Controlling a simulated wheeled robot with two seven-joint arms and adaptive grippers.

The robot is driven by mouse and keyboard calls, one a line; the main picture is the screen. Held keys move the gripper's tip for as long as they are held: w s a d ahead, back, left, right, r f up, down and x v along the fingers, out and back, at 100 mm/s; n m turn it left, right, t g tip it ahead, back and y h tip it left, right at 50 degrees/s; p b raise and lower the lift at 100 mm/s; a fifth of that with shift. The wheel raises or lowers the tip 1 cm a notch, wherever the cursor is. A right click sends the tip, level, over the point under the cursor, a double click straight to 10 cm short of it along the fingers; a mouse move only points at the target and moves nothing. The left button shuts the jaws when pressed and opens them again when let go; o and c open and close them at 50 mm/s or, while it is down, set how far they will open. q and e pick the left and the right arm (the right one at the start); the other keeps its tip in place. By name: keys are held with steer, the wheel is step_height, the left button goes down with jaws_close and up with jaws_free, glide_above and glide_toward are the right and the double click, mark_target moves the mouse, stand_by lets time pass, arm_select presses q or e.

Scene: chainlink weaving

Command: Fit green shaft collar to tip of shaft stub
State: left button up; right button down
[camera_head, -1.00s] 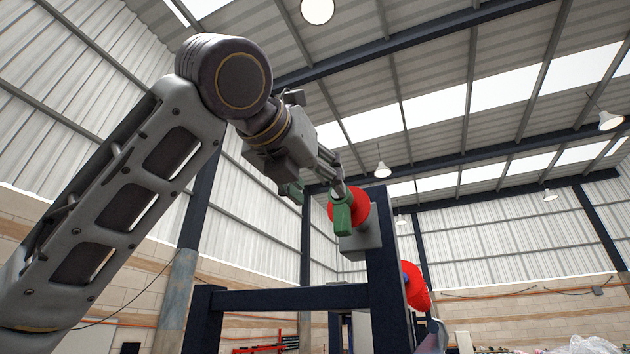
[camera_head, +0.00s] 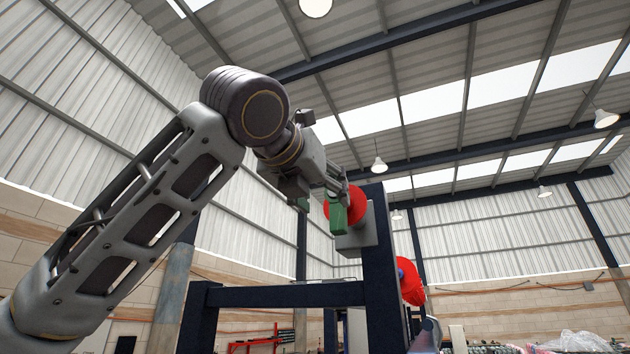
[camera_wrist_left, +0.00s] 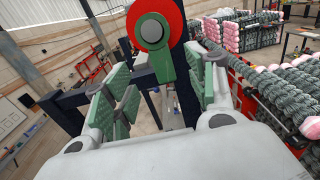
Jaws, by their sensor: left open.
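My left gripper (camera_head: 320,208) is open, with green pads on its fingers. In the head view it is in front of the frame's upper end, with one pad overlapping a red disc (camera_head: 359,204). In the left wrist view, the open fingers (camera_wrist_left: 155,85) spread to both sides. Ahead of them is the red disc (camera_wrist_left: 174,20) with a pale round centre (camera_wrist_left: 152,29), possibly the end of the shaft stub. A green piece (camera_wrist_left: 161,66) hangs below the disc between the fingers; I cannot tell whether it is the collar. No separate green collar is clear in the head view. My right gripper is not in view.
A dark frame (camera_head: 381,290) with a crossbar (camera_head: 285,297) stands ahead. A grey block (camera_head: 355,240) sits by its post, and another red part (camera_head: 411,283) is lower right. Racks of grey and pink rolls (camera_wrist_left: 262,38) stand at right in the wrist view.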

mark_target(335, 208)
arm_select(q)
steer(key=shift+p+x, duration=1.25)
steer(key=shift+x, duration=3.45)
steer(key=shift+c, duration=0.3)
steer(key=c, duration=1.2)
steer(key=shift+s, duration=0.1)
